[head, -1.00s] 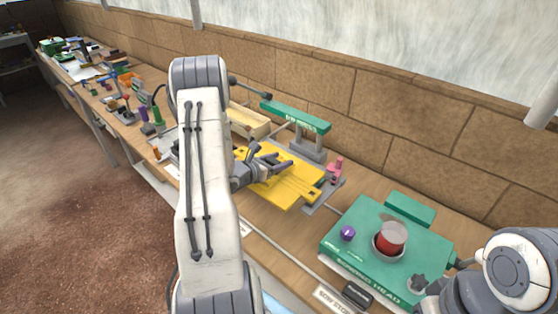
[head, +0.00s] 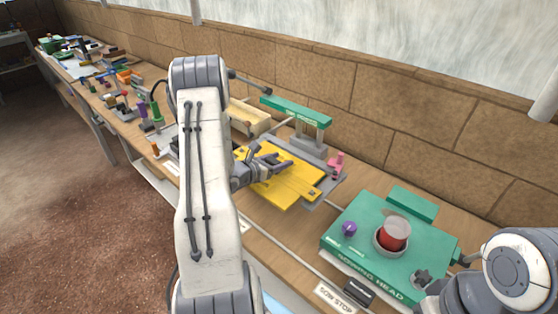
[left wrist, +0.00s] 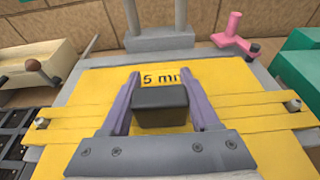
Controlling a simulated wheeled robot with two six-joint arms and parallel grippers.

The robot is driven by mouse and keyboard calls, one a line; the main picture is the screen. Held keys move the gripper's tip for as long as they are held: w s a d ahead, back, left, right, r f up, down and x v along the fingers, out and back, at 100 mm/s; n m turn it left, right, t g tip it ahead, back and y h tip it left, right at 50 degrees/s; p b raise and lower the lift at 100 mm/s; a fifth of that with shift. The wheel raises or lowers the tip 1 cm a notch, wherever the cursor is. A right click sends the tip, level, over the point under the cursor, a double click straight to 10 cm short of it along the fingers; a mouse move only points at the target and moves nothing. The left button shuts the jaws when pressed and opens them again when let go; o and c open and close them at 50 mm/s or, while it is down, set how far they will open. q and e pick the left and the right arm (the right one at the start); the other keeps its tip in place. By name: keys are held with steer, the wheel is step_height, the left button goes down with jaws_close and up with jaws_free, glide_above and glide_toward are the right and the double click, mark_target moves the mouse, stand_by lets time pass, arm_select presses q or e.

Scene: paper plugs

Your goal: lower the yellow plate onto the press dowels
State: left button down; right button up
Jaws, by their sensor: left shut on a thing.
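The yellow plate (head: 296,194), marked "5 mm" in the left wrist view (left wrist: 235,80), lies flat over the grey press base (left wrist: 70,92). My left gripper (head: 279,161) is shut on the dark grip block (left wrist: 160,105) in the plate's middle. In the left wrist view a pale metal dowel (left wrist: 293,105) shows at the plate's right edge and another dowel (left wrist: 41,123) at its left edge. Both tops appear in or at the plate's holes. Whether the plate's underside touches the base is hidden.
The press's green top (head: 297,112) stands behind the plate. A pink lever (head: 337,161) is close on the right. A green machine with a red centre (head: 394,236) stands farther right. A wooden tray (head: 246,115) is behind left. Many small items crowd the bench's far left.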

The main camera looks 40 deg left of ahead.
arm_select(q)
steer(key=shift+f+b, duration=0.35)
steer(key=shift+c, duration=0.2)
jaws_free()
steer(key=b+v, duration=0.2)
steer(key=v, duration=0.8)
steer(key=shift+s+r, duration=0.1)
steer(key=shift+s, duration=0.15)
